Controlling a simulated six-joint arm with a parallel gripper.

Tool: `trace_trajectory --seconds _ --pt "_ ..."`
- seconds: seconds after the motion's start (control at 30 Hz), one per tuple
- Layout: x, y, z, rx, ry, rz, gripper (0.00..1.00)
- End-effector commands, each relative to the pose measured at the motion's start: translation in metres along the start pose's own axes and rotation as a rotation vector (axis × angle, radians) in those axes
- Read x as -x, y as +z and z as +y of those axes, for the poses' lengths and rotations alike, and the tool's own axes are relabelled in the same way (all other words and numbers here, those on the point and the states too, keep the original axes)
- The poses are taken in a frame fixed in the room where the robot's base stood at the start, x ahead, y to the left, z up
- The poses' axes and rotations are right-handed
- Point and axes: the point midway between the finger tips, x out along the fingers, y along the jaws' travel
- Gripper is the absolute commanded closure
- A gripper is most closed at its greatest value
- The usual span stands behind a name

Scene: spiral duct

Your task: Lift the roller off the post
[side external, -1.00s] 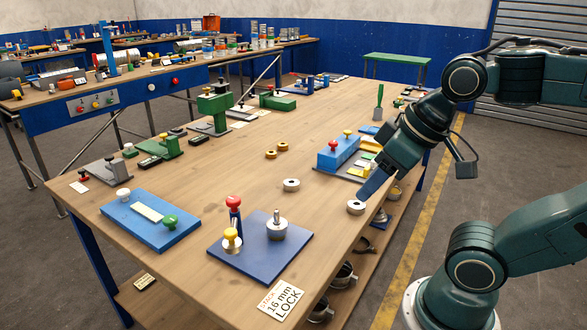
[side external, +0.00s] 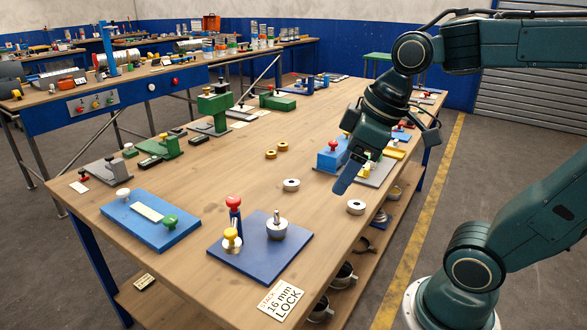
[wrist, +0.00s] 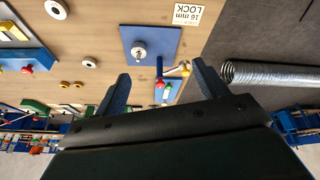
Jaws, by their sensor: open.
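A silver roller (side external: 276,230) sits on an upright post (side external: 277,215) on the dark blue plate (side external: 255,262). A red-knobbed post (side external: 234,205) and a yellow-knobbed piece with a metal base (side external: 232,241) stand at the plate's left side. My gripper (side external: 342,188) is open and empty above the table, to the right of the plate and higher than the roller. Its two blue fingers stand apart in the wrist view (wrist: 162,82), with the knobs visible between them.
Two pale rings (side external: 291,185) (side external: 356,207) and two brass rings (side external: 277,151) lie on the table. A blue block fixture (side external: 335,153) stands behind my gripper. A light blue plate (side external: 150,222) lies left. A lock sign (side external: 282,299) lies at the front edge.

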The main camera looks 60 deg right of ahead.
Motion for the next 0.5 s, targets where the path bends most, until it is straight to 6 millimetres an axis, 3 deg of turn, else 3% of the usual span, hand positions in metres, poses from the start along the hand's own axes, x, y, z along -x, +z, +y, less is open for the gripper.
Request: trace_trajectory --seconds 0.5 --pt "-0.043 -0.069 0.045 0.461 -0.182 -0.092 0.28"
